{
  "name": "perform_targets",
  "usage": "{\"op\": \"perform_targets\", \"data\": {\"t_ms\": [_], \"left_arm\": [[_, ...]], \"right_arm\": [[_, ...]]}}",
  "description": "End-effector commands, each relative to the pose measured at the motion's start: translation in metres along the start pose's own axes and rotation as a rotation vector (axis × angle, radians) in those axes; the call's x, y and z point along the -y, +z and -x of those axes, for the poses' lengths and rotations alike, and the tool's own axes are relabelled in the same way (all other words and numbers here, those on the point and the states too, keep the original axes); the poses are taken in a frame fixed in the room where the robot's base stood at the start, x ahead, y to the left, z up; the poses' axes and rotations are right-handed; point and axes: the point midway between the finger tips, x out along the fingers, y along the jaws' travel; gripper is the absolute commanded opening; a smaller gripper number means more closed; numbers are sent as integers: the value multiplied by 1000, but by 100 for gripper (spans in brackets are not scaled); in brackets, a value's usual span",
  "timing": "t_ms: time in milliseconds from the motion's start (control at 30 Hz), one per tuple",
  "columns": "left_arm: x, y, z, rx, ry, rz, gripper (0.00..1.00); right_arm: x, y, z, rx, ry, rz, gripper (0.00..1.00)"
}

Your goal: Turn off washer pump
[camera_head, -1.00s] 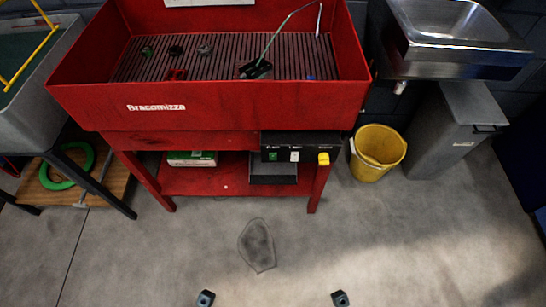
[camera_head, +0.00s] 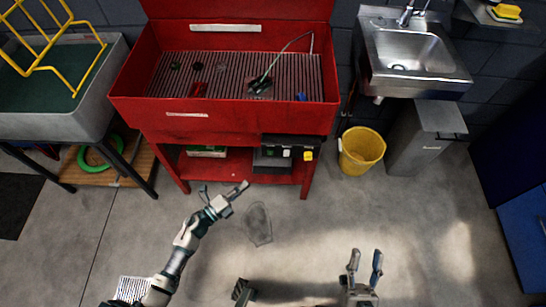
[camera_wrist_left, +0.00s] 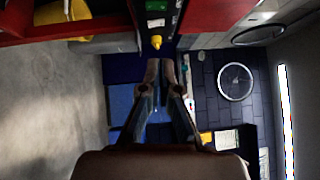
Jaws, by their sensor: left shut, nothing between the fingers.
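The red parts washer (camera_head: 225,122) stands ahead in the head view. A black control box (camera_head: 279,141) hangs under its right front edge. It carries green and white switches and a yellow knob (camera_head: 308,155). In the left wrist view the yellow knob (camera_wrist_left: 156,42) sits just beyond my fingertips, below the green and white switches (camera_wrist_left: 155,14). My left gripper (camera_head: 243,187) is low in front of the washer, left of the box, shut and empty. The wrist view shows its fingers (camera_wrist_left: 160,65) together, apart from the knob. My right gripper (camera_head: 365,262) is open and empty at bottom right.
A yellow bucket (camera_head: 361,151) and grey bin (camera_head: 425,138) stand right of the washer, by a steel sink (camera_head: 408,58). A hose lies in the washer basin. A grey tub on legs (camera_head: 52,126) is at left. The floor ahead is clear except a dark stain (camera_head: 258,224).

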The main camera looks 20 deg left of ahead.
Motion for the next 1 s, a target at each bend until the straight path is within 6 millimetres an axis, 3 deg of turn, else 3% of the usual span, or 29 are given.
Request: {"op": "perform_targets", "data": {"t_ms": [333,467,900,1000], "left_arm": [[-2,0,-2,0,2,1,0],[-2,0,-13,0,0,3,0],[-3,-1,-102,-1,0,2,0],[-4,12,-113,0,1,2,0]], "right_arm": [[0,1,1,-1,0,0,40],[1,-1,2,-24,0,-1,40],[2,-31,16,-248,1,-19,40],[2,-40,23,-319,2,-25,40]]}}
